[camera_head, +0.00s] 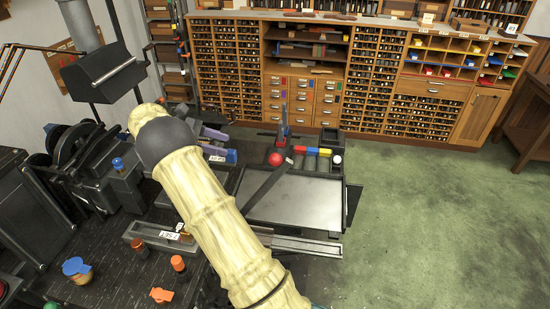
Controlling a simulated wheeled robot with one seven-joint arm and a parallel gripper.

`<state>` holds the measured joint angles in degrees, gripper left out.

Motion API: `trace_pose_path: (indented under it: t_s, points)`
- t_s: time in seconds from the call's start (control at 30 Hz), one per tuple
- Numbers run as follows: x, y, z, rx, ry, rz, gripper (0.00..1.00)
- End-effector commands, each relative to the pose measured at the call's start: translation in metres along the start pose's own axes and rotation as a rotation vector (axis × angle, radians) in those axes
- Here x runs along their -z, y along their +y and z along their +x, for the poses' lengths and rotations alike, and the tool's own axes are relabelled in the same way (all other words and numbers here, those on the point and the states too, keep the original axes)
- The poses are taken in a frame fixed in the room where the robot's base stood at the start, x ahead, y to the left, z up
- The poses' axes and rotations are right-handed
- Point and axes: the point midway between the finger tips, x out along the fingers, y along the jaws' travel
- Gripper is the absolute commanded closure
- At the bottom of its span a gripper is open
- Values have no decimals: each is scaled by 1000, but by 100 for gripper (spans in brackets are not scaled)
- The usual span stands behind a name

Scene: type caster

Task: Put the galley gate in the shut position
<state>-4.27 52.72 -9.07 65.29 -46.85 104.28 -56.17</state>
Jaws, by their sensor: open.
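The galley (300,199) is a flat grey metal tray with a dark frame at the middle of the view. A dark flat bar (266,187), which looks like the galley gate, lies slantwise over the tray's left part. It runs from the back toward the front left, and my arm hides its lower end. A red ball knob (275,159) shows near the bar's upper end; I cannot tell whether it is fixed to the bar. My cream-sleeved arm crosses the left of the tray and leaves the picture at the bottom. My gripper is not in view.
Red, blue and yellow blocks (312,151) and a white ball (337,159) sit behind the tray. Black machine parts (85,165) and orange knobs (178,263) crowd the left. Wooden type cabinets (300,70) line the back. The green floor (430,220) at right is clear.

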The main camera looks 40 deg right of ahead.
Motion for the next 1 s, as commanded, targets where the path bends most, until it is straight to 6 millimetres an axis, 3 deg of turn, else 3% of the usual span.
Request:
trace_pose_path:
  t_s: [0.33,1.0]
  points:
    - [-3,-1,30,4,1,-1,41]
    - [-3,-2,146,5,2,-2,41]
